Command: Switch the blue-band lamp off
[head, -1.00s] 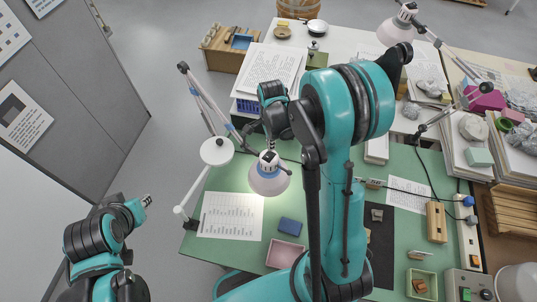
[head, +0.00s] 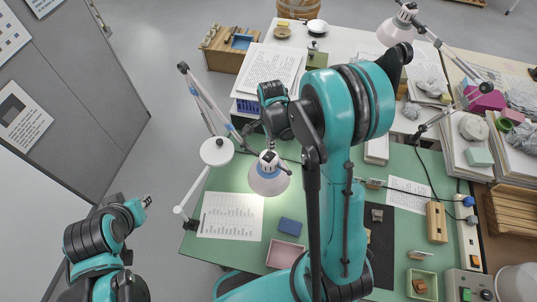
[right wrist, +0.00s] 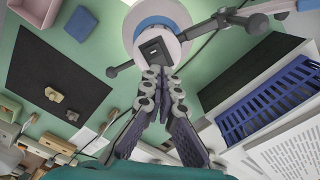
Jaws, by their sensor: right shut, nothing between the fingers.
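The blue-band lamp's pale head (head: 268,180) hangs over the green table in the head view. In the right wrist view its round head (right wrist: 178,22) shows a blue band and a dark square switch piece (right wrist: 154,48) on top. My right gripper (head: 270,146) is just above the lamp head. In the right wrist view its fingertips (right wrist: 157,72) are together, empty, right beside the switch piece.
A jointed lamp arm (head: 205,105) and a white round lamp part (head: 217,152) stand left of my right gripper. Paper stacks (head: 270,70) and a blue basket (right wrist: 270,97) lie close by. A blue block (head: 290,226) and pink tray (head: 284,254) are on the table.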

